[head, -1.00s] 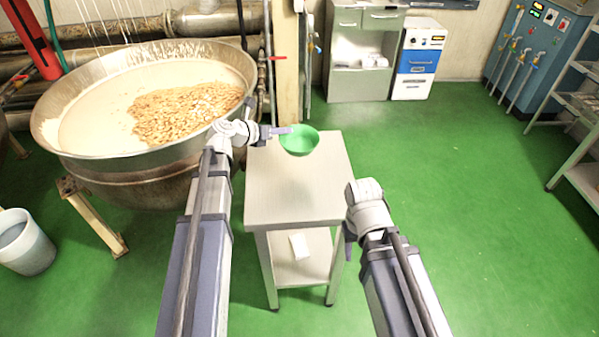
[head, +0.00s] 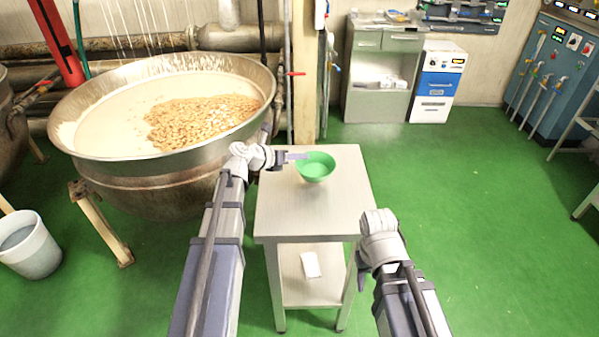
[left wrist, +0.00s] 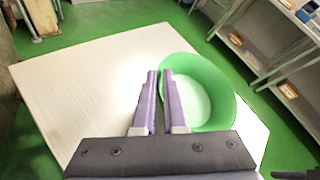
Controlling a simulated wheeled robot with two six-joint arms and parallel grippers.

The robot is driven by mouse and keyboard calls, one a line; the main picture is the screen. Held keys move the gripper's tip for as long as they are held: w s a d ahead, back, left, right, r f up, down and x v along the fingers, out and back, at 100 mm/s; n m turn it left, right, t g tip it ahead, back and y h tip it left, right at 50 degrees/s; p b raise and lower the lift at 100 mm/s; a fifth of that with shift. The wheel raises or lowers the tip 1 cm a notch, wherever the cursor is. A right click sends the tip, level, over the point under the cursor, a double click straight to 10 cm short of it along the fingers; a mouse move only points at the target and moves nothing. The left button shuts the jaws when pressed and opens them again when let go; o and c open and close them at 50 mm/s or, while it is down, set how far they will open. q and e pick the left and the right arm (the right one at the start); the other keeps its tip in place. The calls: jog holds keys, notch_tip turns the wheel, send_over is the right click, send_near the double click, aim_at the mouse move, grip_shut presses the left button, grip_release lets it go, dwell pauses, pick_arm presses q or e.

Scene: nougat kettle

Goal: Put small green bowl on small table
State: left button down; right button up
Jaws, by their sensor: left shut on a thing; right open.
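The small green bowl (head: 315,168) is upright over the far part of the small table's top in the head view. The small table (head: 310,210) is pale metal with a lower shelf. My left gripper (head: 299,157) is shut on the bowl's left rim. In the left wrist view its two purple fingers (left wrist: 161,98) are close together at the rim of the bowl (left wrist: 205,92), with the tabletop (left wrist: 80,95) below. I cannot tell whether the bowl's base touches the top. My right gripper (head: 361,272) is open and empty beside the table's right front edge, partly hidden by its wrist.
A large kettle (head: 150,165) of cream mass with nuts stands left of the table. A grey bucket (head: 30,247) is at the far left. A white item (head: 310,265) lies on the lower shelf. The green floor (head: 450,200) to the right is clear.

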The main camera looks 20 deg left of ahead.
pick_arm(q)
notch_tip(320, 180, down, 4)
jog(key=b, duration=0.3)
jog(key=shift+r+b, duration=0.2)
jog(key=shift+b, duration=0.15)
jog(key=shift+f, duration=0.15)
jog(key=c, duration=1)
grip_release()
